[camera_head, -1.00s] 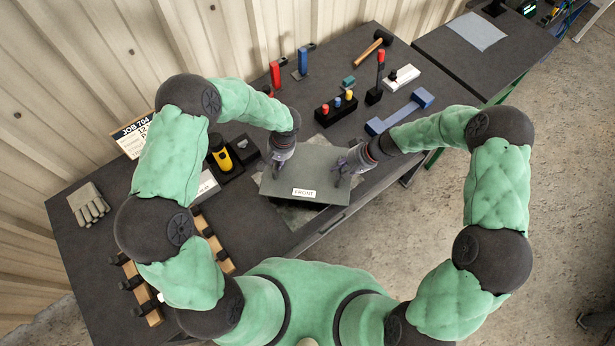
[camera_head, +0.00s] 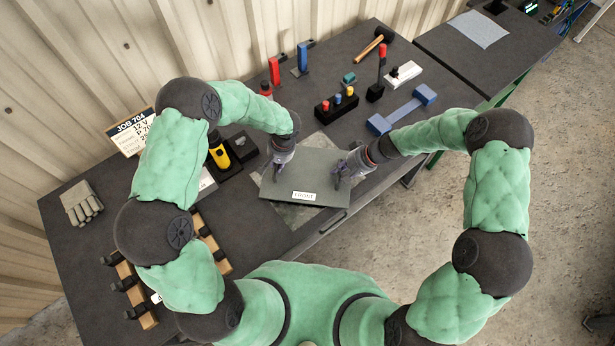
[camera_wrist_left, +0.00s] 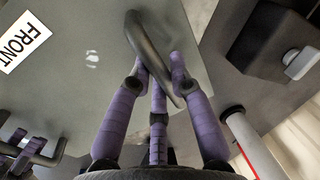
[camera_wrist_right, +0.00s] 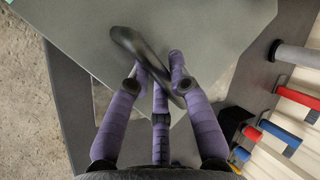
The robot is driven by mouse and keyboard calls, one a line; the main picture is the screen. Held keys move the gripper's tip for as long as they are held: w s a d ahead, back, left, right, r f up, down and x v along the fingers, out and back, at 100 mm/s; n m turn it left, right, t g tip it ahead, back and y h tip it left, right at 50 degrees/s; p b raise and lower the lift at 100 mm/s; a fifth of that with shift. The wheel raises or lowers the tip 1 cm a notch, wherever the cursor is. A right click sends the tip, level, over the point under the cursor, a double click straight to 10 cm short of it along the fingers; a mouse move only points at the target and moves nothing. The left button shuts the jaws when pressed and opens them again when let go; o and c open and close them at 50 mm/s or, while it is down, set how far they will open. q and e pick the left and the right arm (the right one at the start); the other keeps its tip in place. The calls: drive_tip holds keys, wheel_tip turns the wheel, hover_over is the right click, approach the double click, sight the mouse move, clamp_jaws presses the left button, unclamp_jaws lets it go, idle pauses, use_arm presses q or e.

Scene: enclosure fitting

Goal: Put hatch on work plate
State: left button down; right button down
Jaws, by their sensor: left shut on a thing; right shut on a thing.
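The hatch (camera_head: 305,181) is a flat grey-green panel with a white FRONT label (camera_head: 304,196). My left gripper (camera_head: 280,160) is shut on the dark bar handle at its left side; this handle (camera_wrist_left: 148,48) shows in the left wrist view. My right gripper (camera_head: 343,172) is shut on the matching handle at its right side, seen in the right wrist view (camera_wrist_right: 135,48). The work plate (camera_head: 298,217) is a paler grey sheet on the bench, mostly hidden under the hatch. Whether the hatch touches it, I cannot tell.
A black holder with a yellow item (camera_head: 219,152) stands left of the hatch. A black block with coloured knobs (camera_head: 337,106) and a blue bar-shaped part (camera_head: 402,110) lie behind and right. Grey gloves (camera_head: 82,203) lie far left. The bench's front edge is close.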

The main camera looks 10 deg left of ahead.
use_arm(q)
drive_tip(key=shift+f+b, duration=0.5)
drive_tip(key=shift+f, duration=0.15)
use_arm(e)
drive_tip(key=shift+f, duration=0.6)
use_arm(q)
drive_tip(key=c, duration=1.1)
unclamp_jaws()
drive_tip(key=shift+r, duration=0.15)
drive_tip(key=shift+c, duration=0.2)
use_arm(e)
drive_tip(key=c, duration=1.1)
unclamp_jaws()
drive_tip(key=shift+r, duration=0.1)
drive_tip(key=shift+c, duration=0.2)
use_arm(q)
wheel_tip(320, 180, up, 12)
drive_tip(key=d, duration=0.2)
drive_tip(key=shift+d, duration=0.2)
use_arm(e)
drive_tip(key=v, duration=1.2)
drive_tip(key=shift+s, duration=0.1)
